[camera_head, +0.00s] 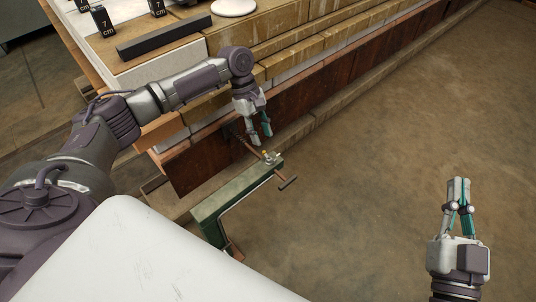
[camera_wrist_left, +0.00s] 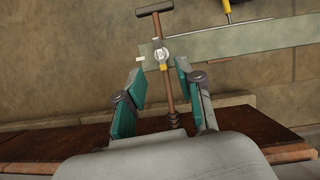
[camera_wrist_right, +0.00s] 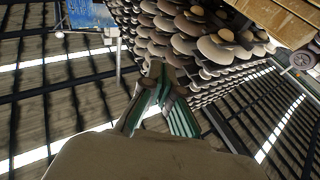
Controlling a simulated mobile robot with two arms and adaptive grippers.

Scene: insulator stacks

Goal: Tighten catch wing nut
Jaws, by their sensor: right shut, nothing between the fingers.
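A green clamp-like frame (camera_head: 232,192) stands beside the stacked bench, with a brown T-handled screw rod (camera_head: 285,181) through its end. A small wing nut with yellow (camera_head: 269,157) sits on the frame near the rod; in the left wrist view the wing nut (camera_wrist_left: 161,55) is pale on top with a yellow part below. My left gripper (camera_head: 260,127) is just above and behind it. In the left wrist view its fingers (camera_wrist_left: 155,90) are spread, with the rod and nut seen between them, not visibly touched. My right gripper (camera_head: 458,183) is shut and empty, far to the right.
The wooden bench (camera_head: 300,40) with layered edges runs along the back. The brown floor at right is clear. Stacked insulator discs (camera_wrist_right: 205,40) show in the right wrist view.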

